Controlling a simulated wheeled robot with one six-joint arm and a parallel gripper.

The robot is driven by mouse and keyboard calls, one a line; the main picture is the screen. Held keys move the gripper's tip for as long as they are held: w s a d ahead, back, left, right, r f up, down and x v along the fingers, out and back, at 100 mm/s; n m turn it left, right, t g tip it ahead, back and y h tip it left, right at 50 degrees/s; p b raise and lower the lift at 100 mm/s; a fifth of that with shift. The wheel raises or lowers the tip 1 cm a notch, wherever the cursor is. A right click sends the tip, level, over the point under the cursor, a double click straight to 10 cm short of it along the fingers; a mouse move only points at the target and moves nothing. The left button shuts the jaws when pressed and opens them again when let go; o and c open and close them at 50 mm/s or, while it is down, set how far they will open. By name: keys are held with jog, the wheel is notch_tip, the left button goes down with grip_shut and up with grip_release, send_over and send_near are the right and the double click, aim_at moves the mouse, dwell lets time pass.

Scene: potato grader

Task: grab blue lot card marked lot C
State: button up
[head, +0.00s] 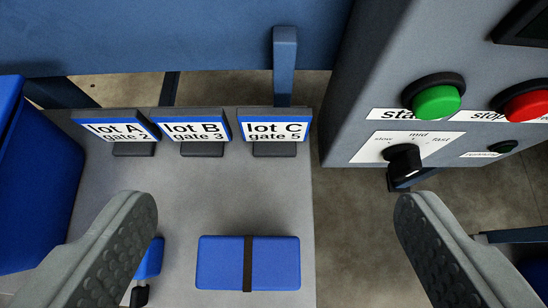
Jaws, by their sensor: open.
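The lot C card (275,127) is white with a blue border and reads "lot C gate 5". It stands upright in a dark holder (274,149) at the back right of a grey table (190,195). The lot A card (115,130) and the lot B card (193,130) stand in a row to its left in similar holders. My gripper (276,210) is open and empty. Its two fingers are wide apart in the foreground, with the lot C card beyond them and between them in the picture.
A blue box with a dark band (220,262) lies on the table's front. A grey control panel (350,110) with a green button (436,101), a red button (527,105) and a speed knob (404,161) stands to the right. A blue bin (35,190) is at the left.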

jog(key=g, duration=0.1)
send_near(275, 117)
jog(key=shift+x, duration=5.55)
jog(key=shift+s, duration=0.1)
jog(key=c, duration=0.6)
jog(key=shift+c, duration=0.2)
jog(key=shift+r, duration=0.1)
